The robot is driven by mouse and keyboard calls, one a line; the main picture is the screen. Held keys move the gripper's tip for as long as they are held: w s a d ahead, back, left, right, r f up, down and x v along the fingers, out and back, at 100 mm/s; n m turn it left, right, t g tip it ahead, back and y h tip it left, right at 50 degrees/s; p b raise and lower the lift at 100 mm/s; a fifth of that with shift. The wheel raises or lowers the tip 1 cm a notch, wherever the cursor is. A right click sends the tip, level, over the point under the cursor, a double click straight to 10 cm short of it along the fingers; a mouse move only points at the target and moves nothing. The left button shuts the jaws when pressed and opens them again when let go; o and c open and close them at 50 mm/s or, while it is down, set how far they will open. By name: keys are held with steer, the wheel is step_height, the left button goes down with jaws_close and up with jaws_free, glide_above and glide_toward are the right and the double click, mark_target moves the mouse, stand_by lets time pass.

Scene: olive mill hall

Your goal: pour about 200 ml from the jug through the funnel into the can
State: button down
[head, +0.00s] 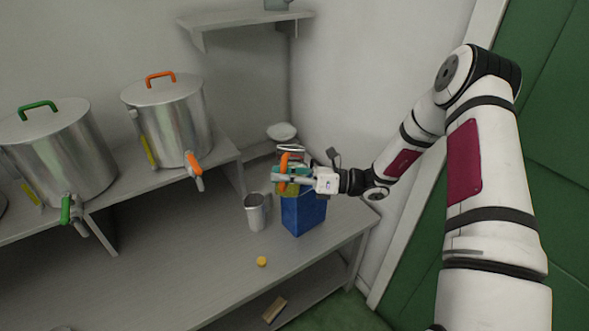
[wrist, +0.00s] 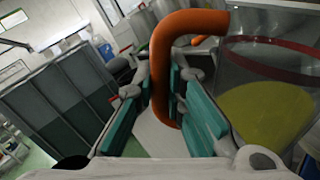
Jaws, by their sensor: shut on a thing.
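The clear jug (wrist: 285,60) has a red band and yellow oil inside; it stands at the right of the wrist view. Its orange handle (wrist: 163,75) is between the teal finger pads of my gripper (wrist: 178,100). In the head view my gripper (head: 293,181) is shut on this handle (head: 284,163), with the jug (head: 292,151) just behind the fingers. The blue can (head: 304,216) stands upright on the bench directly below my gripper in the picture. The can's top is hidden by the gripper and jug. I cannot make out the funnel for certain.
A metal beaker (head: 256,212) stands close left of the can. A small yellow cap (head: 262,261) lies on the bench (head: 190,265) in front. Steel tanks with taps (head: 172,118) stand on a raised shelf at left. A white dish-like thing (head: 282,131) is behind. The bench's front left is clear.

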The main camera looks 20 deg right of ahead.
mark_target(289, 155)
steer(key=r+m, duration=0.1)
steer(key=w+r+m, duration=0.1)
steer(key=shift+w+d+r, duration=0.3)
steer(key=shift+d+r, duration=0.05)
steer(key=shift+d, duration=0.05)
steer(key=shift+w+d+r+m+t+b, duration=0.2)
steer(key=shift+w+m+t, duration=0.1)
steer(key=shift+m, duration=0.55)
steer(key=shift+w+d+r+m+t+b, duration=0.2)
steer(key=shift+w+m+t, duration=0.1)
steer(key=shift+m, duration=0.55)
steer(key=shift+w+d+r+m, duration=0.15)
steer(key=shift+w+m, duration=0.35)
steer(key=shift+m, duration=0.6)
stand_by(1.3)
